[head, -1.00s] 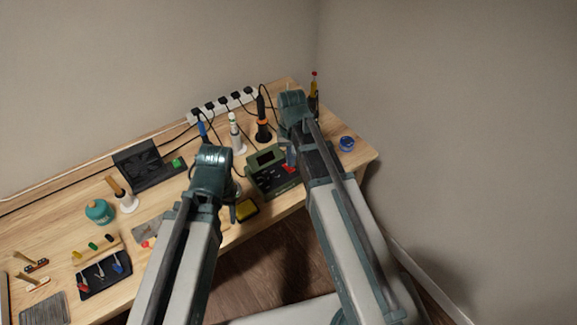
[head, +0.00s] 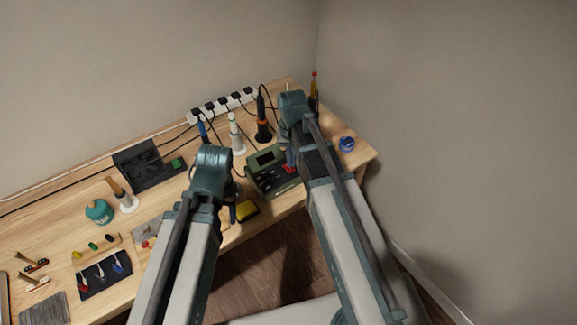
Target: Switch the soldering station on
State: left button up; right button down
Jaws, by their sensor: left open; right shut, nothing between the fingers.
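The soldering station (head: 266,182) is a dark green box with a small dark display, near the front edge of the bench. A red part (head: 289,169) shows on its right side, partly covered by my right arm; I cannot tell whether it is on or off. My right gripper (head: 291,157) is shut and empty, close to that red part; I cannot tell if they touch.
Behind the station stand a white-and-green tube (head: 235,133), an orange-ringed iron in a stand (head: 263,125) and a power strip (head: 223,104) with several plugs. A blue tape roll (head: 347,144) lies at the right corner. A black fan box (head: 145,165) stands left. Walls close the back and right.

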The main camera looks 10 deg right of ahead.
aim_at(291, 169)
pick_arm(q)
jog(key=shift+f+b, duration=0.9)
jog(key=shift+f, duration=0.05)
pick_arm(e)
jog(key=shift+f, duration=0.9)
pick_arm(q)
jog(key=shift+r, duration=0.1)
pick_arm(e)
jog(key=shift+r, duration=0.1)
notch_tip(291, 169, up, 7)
jog(key=p, duration=0.7)
pick_arm(q)
notch_tip(291, 169, up, 7)
